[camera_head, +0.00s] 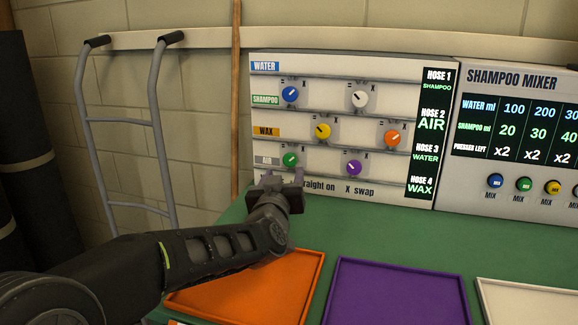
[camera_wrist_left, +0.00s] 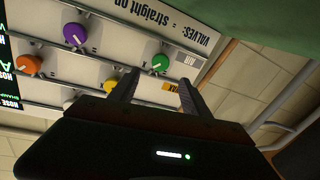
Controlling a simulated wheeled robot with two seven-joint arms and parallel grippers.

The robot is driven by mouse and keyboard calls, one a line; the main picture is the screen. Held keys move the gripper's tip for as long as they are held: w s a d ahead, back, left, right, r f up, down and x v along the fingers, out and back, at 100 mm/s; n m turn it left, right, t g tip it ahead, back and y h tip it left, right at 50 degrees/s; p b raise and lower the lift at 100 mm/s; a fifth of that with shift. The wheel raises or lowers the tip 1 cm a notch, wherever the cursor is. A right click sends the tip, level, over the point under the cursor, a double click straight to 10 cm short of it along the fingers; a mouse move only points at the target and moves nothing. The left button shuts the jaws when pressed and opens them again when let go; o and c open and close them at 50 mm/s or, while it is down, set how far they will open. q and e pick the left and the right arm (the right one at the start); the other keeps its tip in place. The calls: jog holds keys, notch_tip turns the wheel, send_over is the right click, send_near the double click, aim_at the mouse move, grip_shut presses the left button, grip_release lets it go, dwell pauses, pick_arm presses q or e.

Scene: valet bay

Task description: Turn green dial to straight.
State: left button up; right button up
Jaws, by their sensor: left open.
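The green dial (camera_head: 290,160) sits low on the left of the white valve panel (camera_head: 310,75), in the AIR row. Its pointer direction is too small to tell for certain. My left gripper (camera_head: 283,178) is open just below and in front of the green dial, apart from it as far as I can tell. In the left wrist view, which is upside down, the green dial (camera_wrist_left: 160,63) shows beyond the two spread fingers (camera_wrist_left: 158,88), with nothing between them. My right gripper is in no view.
Other dials on the panel are blue (camera_head: 290,94), white (camera_head: 360,99), yellow (camera_head: 322,131), orange (camera_head: 392,138) and purple (camera_head: 352,167). Orange (camera_head: 250,300) and purple (camera_head: 395,295) trays lie on the green bench (camera_head: 400,235). A shampoo mixer (camera_head: 515,140) stands right. A hand truck (camera_head: 155,120) leans left.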

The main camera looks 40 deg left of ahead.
aim_at(290, 160)
pick_arm(q)
jog(key=shift+w, duration=0.1)
jog(key=x, duration=0.7)
jog(key=shift+w+a+b, duration=0.2)
jog(key=shift+w+b, duration=0.05)
jog(key=shift+b, duration=0.15)
grip_shut()
